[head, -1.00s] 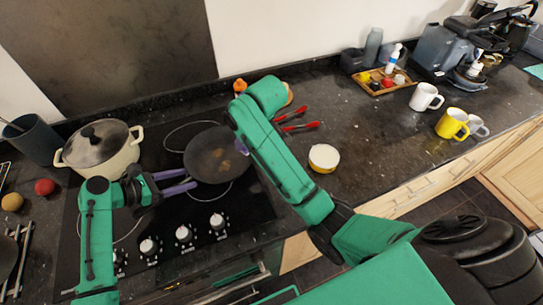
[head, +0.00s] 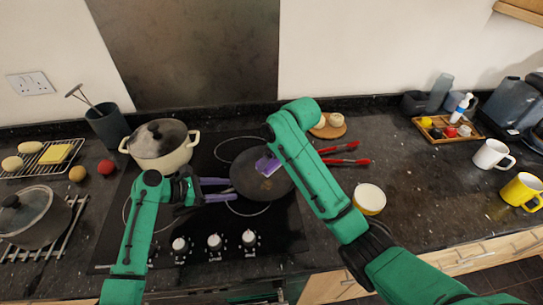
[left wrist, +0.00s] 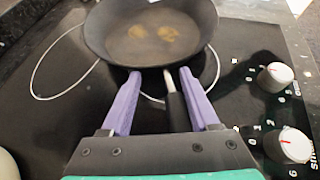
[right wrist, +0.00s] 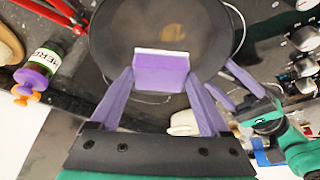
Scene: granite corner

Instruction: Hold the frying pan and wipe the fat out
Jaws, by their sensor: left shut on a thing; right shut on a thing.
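The dark frying pan (head: 254,188) sits on the black hob, and its inside also shows in the left wrist view (left wrist: 112,40). Brown patches of fat (left wrist: 152,32) lie on its floor. My left gripper (head: 215,189) is shut on the pan's handle (left wrist: 177,110), its purple fingers on either side. My right gripper (right wrist: 160,85) is shut on a purple sponge (right wrist: 162,70) with a pale edge. The sponge is over the pan's inside; I cannot tell whether it touches the floor. In the head view my right arm covers the pan's right edge.
A lidded cream pot (head: 160,146) stands behind my left gripper. Right of the hob are red tongs (head: 345,154) and a white-and-yellow bowl (head: 369,198). A spice jar (right wrist: 43,66) shows in the right wrist view.

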